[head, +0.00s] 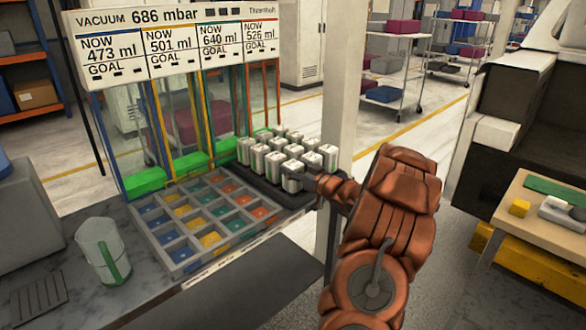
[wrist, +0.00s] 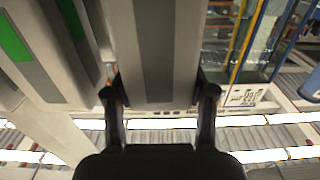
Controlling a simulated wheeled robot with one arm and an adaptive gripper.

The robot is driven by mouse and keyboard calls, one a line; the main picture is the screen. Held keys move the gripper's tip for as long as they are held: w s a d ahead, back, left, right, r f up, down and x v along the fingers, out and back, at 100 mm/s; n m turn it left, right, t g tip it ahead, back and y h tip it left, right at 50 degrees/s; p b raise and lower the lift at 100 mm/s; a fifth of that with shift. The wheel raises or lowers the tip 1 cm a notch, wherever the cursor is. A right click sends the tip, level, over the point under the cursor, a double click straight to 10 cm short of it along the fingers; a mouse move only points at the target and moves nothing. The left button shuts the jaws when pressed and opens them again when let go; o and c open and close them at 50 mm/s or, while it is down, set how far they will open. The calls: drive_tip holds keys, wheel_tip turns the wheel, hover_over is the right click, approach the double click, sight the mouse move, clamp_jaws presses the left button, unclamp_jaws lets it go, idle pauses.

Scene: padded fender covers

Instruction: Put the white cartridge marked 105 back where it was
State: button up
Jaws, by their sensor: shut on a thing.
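My gripper (head: 303,178) is at the front right corner of a dark rack (head: 268,190) of white cartridges. In the wrist view my gripper (wrist: 160,100) has a finger on each side of a white cartridge (wrist: 153,50) with a grey stripe, and is shut on it. In the head view this cartridge (head: 290,184) stands at the near edge of the group, partly hidden by my gripper. I cannot read a 105 mark on it, nor tell whether its base rests in the rack. Several similar white cartridges (head: 256,158) stand upright close behind and beside it.
A grey divided tray (head: 185,265) with blue, yellow and red compartments lies left of the rack. A display panel (head: 175,40) and a pale post (head: 347,90) rise behind. Neighbouring cartridges (wrist: 45,45) are close in the wrist view.

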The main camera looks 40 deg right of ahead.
drive_tip(key=shift+f, duration=0.15)
drive_tip(key=o, duration=1.2)
drive_tip(key=shift+r, duration=0.25)
drive_tip(key=s+b, duration=0.1)
drive_tip(key=s, duration=1.1)
drive_tip(key=shift+b, duration=0.35)
drive_tip(key=shift+a+f, duration=0.1)
